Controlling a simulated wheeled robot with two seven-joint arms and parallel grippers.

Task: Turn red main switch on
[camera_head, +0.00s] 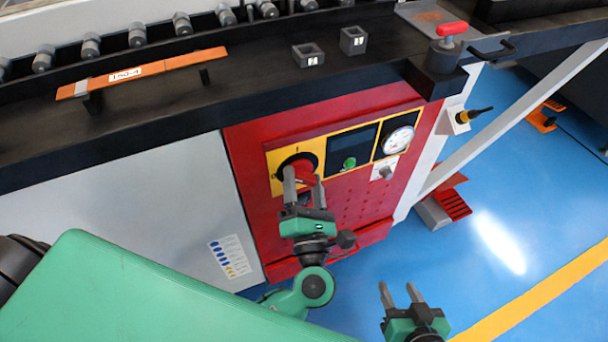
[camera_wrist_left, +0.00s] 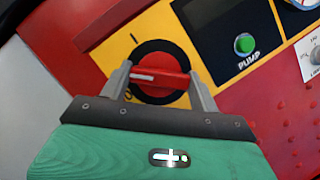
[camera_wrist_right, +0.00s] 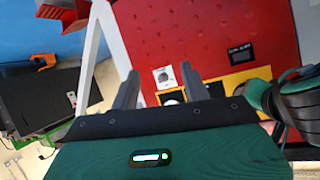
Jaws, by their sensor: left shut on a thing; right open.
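The red main switch (camera_wrist_left: 160,76) is a red rotary handle on a black round base, set in a yellow plate with "I" and "O" marks. In the left wrist view its white pointer line lies roughly level in the picture, toward the left. My left gripper (camera_wrist_left: 160,88) is shut on the red handle, one finger at each end. In the head view the switch (camera_head: 305,172) is partly hidden by the left gripper (camera_head: 304,186). My right gripper (camera_head: 401,290) is open and empty, low and to the right, apart from the red panel; its fingers also show in the right wrist view (camera_wrist_right: 160,92).
A green PUMP button (camera_head: 349,163) and a round gauge (camera_head: 398,140) sit right of the switch. The black bench top (camera_head: 250,100) overhangs the red panel (camera_head: 345,205). A red-handled knob (camera_head: 452,29) stands on the bench. Blue floor (camera_head: 500,190) is open at right.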

